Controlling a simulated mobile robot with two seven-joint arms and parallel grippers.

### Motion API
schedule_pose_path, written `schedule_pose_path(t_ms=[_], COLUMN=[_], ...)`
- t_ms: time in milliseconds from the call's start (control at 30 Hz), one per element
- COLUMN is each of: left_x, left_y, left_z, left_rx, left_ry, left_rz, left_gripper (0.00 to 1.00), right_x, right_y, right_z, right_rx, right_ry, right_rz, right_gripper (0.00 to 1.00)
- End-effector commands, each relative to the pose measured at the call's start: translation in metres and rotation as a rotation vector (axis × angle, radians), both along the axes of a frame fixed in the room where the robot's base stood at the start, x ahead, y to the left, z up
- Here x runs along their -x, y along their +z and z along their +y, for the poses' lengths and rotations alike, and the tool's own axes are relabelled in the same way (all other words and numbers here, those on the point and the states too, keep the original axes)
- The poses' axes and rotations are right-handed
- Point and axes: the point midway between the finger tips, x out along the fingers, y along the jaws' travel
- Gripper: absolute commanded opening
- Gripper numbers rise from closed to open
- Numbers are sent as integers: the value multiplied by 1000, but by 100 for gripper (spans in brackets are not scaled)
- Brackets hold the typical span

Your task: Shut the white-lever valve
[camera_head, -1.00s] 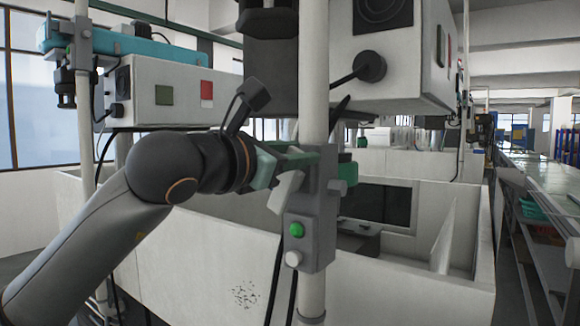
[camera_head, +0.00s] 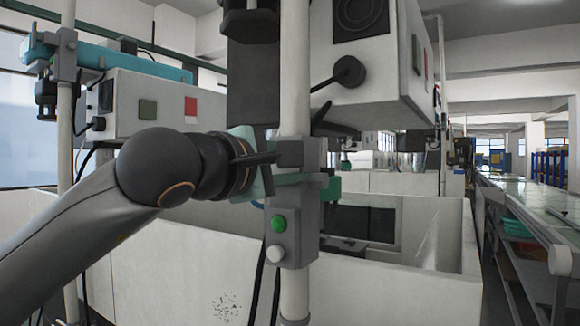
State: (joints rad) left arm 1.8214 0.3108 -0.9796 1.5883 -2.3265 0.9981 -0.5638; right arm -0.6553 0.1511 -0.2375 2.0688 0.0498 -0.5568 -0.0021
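A grey bracket (camera_head: 297,232) is clamped on an upright white pole (camera_head: 294,90). It carries a green button (camera_head: 279,223) and a white knob (camera_head: 278,253). A green fitting (camera_head: 331,187) shows just right of the pole. I cannot make out a white lever; it may be hidden behind my gripper or the bracket. My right gripper is out of view.
A white-walled tank (camera_head: 375,285) stands behind and around the pole. A white control box (camera_head: 385,75) with a black plug hangs above right. Another box (camera_head: 150,103) with green and red panels is at upper left. Black cables hang beside the pole. An aisle and shelving lie right.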

Motion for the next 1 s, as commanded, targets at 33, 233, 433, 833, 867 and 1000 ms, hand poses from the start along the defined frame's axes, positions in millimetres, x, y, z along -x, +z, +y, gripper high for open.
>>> schedule_pose_path(t_ms=[33,233,433,833,867,1000], left_x=[1,1,1,1,1,1], left_y=[-3,-8,-11,-12,-12,-13], left_z=[0,-1,-2,-2,-2,-2], left_rx=[-28,-122,-178,-205,-205,-206], left_ry=[-1,-1,-2,-2,-2,-2], left_rz=[-22,-89,-129,-148,-148,-147], left_gripper=[0,0,0,0,0,0], right_x=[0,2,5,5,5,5], right_y=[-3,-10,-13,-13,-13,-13], right_z=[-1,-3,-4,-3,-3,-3], right_rx=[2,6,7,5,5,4], right_ry=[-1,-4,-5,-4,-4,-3], right_rz=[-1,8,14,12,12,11], right_gripper=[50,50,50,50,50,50])
